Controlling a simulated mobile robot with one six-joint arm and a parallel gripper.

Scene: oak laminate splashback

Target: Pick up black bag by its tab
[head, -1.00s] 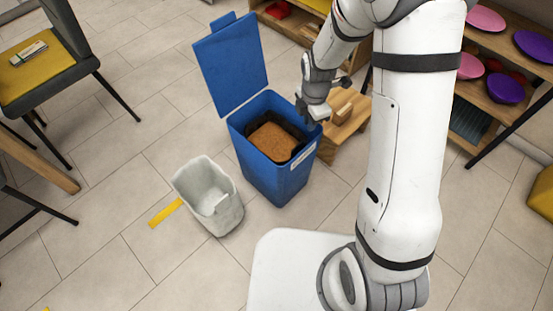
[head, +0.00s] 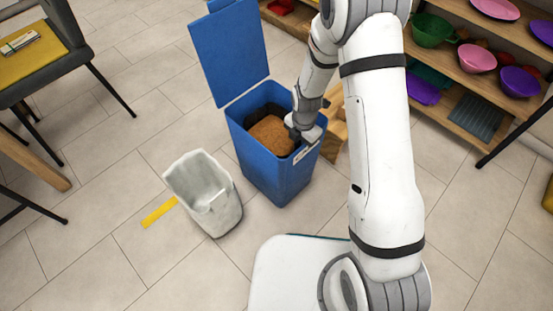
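A blue bin (head: 293,174) stands on the floor with its blue lid (head: 230,52) swung up behind it. A black bag (head: 259,113) lines the inside of the bin, with brown material (head: 270,135) filling it. My gripper (head: 294,133) is at the right inner side of the bin's opening, close to the bag's edge. I cannot tell whether it touches the bag. The fingers are small and dark against the bag, so their opening is unclear. I cannot make out the bag's tab.
A grey-white open bin (head: 204,192) stands just left of the blue bin, near a yellow floor strip (head: 159,212). A wooden step (head: 335,122) is behind my arm. Shelves with bowls (head: 477,58) are at the right, a chair (head: 45,62) at the left.

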